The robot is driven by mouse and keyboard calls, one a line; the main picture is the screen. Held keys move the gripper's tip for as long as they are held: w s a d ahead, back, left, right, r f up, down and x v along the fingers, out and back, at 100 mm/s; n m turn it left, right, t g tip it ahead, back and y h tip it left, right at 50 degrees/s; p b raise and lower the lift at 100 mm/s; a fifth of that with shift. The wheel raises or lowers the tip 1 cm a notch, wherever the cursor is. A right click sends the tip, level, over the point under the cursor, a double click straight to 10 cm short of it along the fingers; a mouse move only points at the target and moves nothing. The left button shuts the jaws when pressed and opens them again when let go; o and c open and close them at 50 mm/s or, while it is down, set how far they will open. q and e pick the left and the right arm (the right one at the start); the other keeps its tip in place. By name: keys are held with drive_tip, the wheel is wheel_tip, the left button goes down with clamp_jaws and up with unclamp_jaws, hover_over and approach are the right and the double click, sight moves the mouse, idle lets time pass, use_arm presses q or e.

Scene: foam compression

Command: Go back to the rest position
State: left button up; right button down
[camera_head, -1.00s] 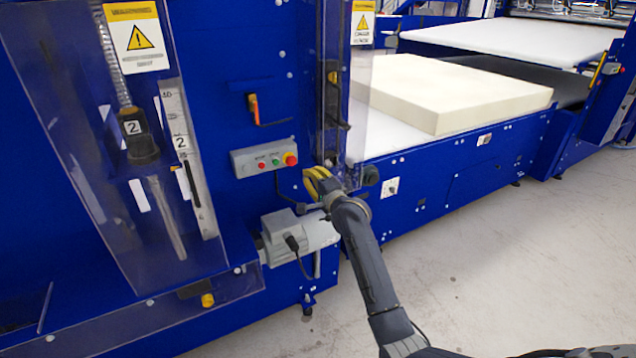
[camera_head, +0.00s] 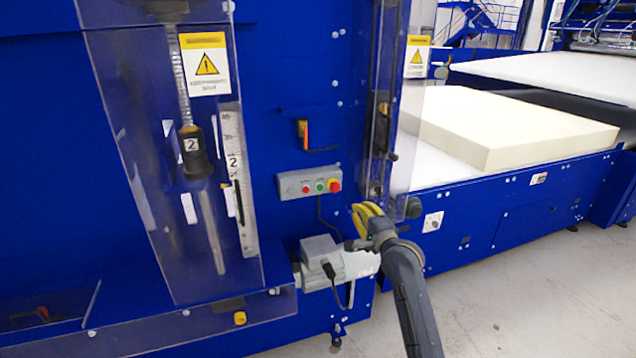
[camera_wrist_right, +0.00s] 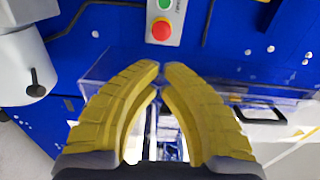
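My right gripper (camera_head: 366,214) has yellow fingers and is in front of the blue machine, below and right of the grey button box (camera_head: 308,183). In the right wrist view the two yellow fingertips (camera_wrist_right: 161,68) come together with only a thin gap, and nothing is held between them. That view also shows the red button (camera_wrist_right: 162,29) and part of a green button on the box, beyond the fingertips. My left gripper is not in view.
A grey motor (camera_head: 340,262) sits just below my right gripper. Clear guard panels (camera_head: 385,110) stand close by. A cream foam block (camera_head: 510,130) lies on the white bed at the right. The floor (camera_head: 520,300) at lower right is clear.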

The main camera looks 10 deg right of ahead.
wheel_tip(320, 180, down, 22)
drive_tip(key=n+g+h, duration=0.2)
drive_tip(key=n+g, duration=0.1)
drive_tip(key=n, duration=0.6)
drive_tip(key=s+a+f+n+g, duration=0.1)
drive_tip(key=s+f+n+g, duration=0.1)
drive_tip(key=s+f, duration=0.5)
drive_tip(key=s+f+n+g, duration=0.1)
drive_tip(key=s+f+n, duration=0.15)
drive_tip(key=f, duration=0.95)
drive_tip(key=s+a+f+n+g, duration=0.1)
drive_tip(key=s+f+n+g, duration=0.1)
drive_tip(key=s+f, duration=0.55)
drive_tip(key=s+a+f+n+g, duration=0.2)
drive_tip(key=s+f+n+g, duration=0.2)
drive_tip(key=s+f, duration=1.8)
drive_tip(key=s+a+f+g, duration=0.1)
drive_tip(key=s+f+g, duration=0.1)
drive_tip(key=s, duration=1.4)
drive_tip(key=s+f+n+g, duration=0.1)
drive_tip(key=s+f+g, duration=0.1)
drive_tip(key=s, duration=1.5)
drive_tip(key=shift+a+f+g, duration=0.3)
drive_tip(key=shift+a+f, duration=0.1)
drive_tip(key=shift+f, duration=0.1)
